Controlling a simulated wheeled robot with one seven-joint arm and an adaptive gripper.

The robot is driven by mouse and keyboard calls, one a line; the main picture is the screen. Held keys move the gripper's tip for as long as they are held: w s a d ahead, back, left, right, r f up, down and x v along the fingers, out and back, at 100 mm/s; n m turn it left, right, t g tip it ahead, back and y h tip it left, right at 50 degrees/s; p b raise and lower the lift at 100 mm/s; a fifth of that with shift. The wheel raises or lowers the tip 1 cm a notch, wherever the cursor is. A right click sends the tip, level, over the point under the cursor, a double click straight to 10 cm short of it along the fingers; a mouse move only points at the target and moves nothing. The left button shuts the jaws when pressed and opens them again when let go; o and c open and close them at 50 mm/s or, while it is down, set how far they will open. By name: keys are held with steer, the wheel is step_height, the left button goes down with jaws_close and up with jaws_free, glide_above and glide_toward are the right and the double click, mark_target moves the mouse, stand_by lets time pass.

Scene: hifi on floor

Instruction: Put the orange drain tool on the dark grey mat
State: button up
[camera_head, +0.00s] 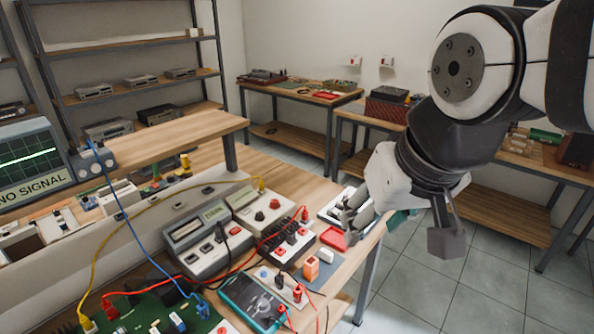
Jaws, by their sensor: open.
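A small orange block-like object (311,268), which looks like the orange drain tool, is near the right edge of the front bench. It appears to sit upright on or at the edge of a grey mat (322,281); I cannot tell exactly how it touches it. A small white piece (326,255) is beside it on the same mat.
Left of the mat are grey meters (205,240), a teal multimeter (252,300), a green circuit board (150,310) and loose red, yellow and blue leads. An oscilloscope (30,160) stands at far left. Open floor (450,300) lies right of the bench.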

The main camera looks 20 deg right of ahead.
steer(key=s+n, duration=0.1)
steer(key=s, duration=0.2)
steer(key=shift+s+r+t, duration=0.15)
steer(key=shift+t, duration=0.15)
